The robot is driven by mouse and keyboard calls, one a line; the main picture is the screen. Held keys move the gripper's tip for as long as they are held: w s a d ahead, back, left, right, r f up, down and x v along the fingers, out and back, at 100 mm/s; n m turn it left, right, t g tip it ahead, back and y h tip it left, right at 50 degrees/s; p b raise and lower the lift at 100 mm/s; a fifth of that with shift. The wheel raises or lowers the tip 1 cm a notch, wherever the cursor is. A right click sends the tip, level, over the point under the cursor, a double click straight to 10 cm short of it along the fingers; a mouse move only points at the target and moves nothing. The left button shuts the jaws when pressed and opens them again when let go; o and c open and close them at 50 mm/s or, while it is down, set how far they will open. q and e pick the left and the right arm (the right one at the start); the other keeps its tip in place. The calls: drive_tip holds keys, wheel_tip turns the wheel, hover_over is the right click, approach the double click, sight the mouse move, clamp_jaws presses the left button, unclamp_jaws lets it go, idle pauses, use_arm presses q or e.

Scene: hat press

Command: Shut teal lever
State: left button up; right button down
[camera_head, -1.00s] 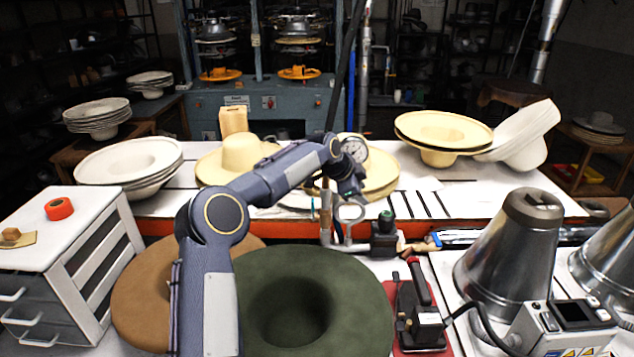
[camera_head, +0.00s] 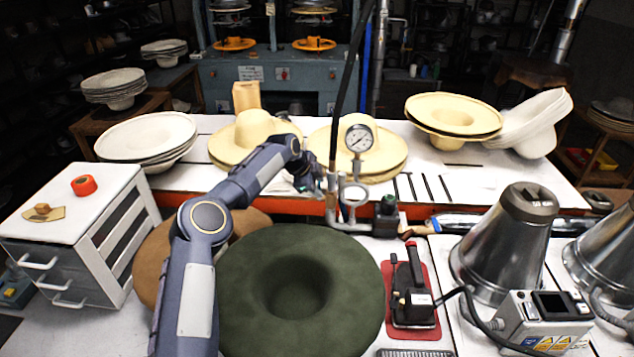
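My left gripper (camera_head: 308,181) is dark and small in the picture, at the left side of the metal pipe assembly (camera_head: 332,213) on the bench. Its fingers are too small and overlapped to show whether they are open. A small teal-tinted piece, perhaps the teal lever (camera_head: 319,186), shows right at the fingertips. I cannot tell its angle or whether the fingers touch it. My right gripper is not in view.
Yellow hats (camera_head: 368,150) lie close behind the pipes. A dark hose (camera_head: 346,85) hangs above them. A green felt hat (camera_head: 250,300) and a red pad with an iron (camera_head: 408,290) are in front. Metal cones (camera_head: 500,245) stand at the right.

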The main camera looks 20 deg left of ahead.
use_arm(q)
drive_tip(key=shift+d+f, duration=0.1)
drive_tip(key=shift+f, duration=0.05)
drive_tip(key=shift+w, duration=0.1)
drive_tip(key=shift+c, duration=0.2)
clamp_jaws()
drive_tip(key=s+f+t+b, duration=0.1)
drive_tip(key=b, duration=0.6)
drive_tip(key=s+t+b, duration=0.1)
drive_tip(key=t+b, duration=0.1)
drive_tip(key=b, duration=0.5)
drive_tip(key=s+f+m+t+b, duration=0.1)
drive_tip(key=t+b, duration=0.1)
drive_tip(key=b, duration=0.6)
drive_tip(key=shift+s+d+f, duration=0.2)
drive_tip(key=shift+d+f, duration=0.1)
drive_tip(key=shift+f, duration=0.05)
